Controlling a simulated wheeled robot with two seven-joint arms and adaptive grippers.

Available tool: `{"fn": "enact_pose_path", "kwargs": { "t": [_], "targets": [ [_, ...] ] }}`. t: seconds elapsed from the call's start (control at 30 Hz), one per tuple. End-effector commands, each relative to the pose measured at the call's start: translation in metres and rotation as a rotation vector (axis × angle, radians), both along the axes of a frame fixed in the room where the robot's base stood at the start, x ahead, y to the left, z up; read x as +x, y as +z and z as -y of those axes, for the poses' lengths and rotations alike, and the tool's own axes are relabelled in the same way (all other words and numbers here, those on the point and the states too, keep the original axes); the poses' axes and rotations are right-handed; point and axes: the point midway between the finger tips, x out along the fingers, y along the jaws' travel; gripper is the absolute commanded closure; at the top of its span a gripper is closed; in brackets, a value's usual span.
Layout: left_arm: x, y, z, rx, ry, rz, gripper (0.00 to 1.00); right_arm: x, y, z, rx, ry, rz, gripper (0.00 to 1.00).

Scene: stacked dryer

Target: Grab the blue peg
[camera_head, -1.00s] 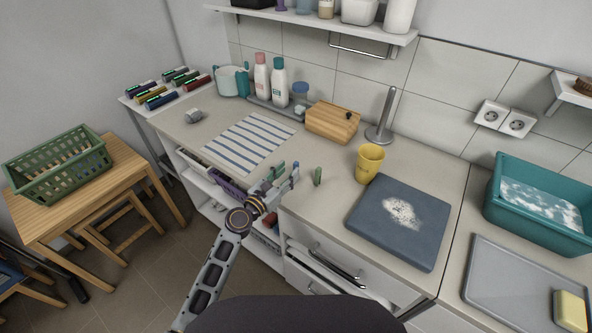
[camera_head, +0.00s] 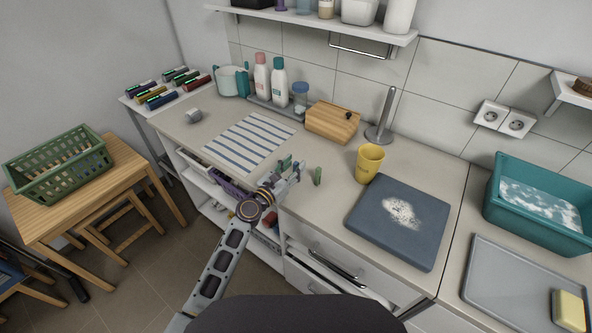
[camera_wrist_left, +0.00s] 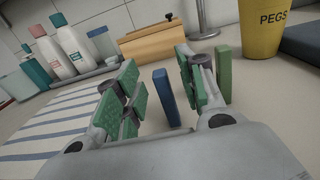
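The blue peg (camera_wrist_left: 166,97) stands upright on the counter in the left wrist view, between the two fingers of my left gripper (camera_wrist_left: 160,70). The fingers with green pads are open, with gaps visible on both sides of the peg. In the head view my left gripper (camera_head: 290,167) is low over the counter's front edge area, and the blue peg is hard to make out among the fingers. A green peg (camera_wrist_left: 223,73) stands just outside the right finger; it also shows in the head view (camera_head: 318,176). My right gripper is not in view.
A yellow cup marked PEGS (camera_head: 369,163) stands right of the green peg, beside a dark blue board (camera_head: 372,222). A wooden box (camera_head: 332,122) and a striped cloth (camera_head: 247,143) lie behind and left. Bottles (camera_head: 279,82) stand near the wall.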

Motion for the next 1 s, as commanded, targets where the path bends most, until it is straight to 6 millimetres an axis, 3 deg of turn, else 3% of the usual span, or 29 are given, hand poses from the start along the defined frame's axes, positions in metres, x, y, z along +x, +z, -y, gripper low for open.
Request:
{"fn": "enact_pose_path", "kwargs": {
  "t": [0.23,0.77,1.0],
  "targets": [
    [0.014,0.0,0.009,-0.001,0.001,0.001,0.61,0.0,-0.001,0.001,-0.001,0.0,0.0,0.6],
    [0.015,0.0,0.01,0.0,0.001,0.0,0.61,0.0,-0.001,0.001,-0.001,0.0,-0.001,0.6],
    [0.015,0.0,0.01,0.0,0.001,0.0,0.9,0.0,-0.001,0.001,-0.001,0.0,-0.001,0.6]
  ]
}}
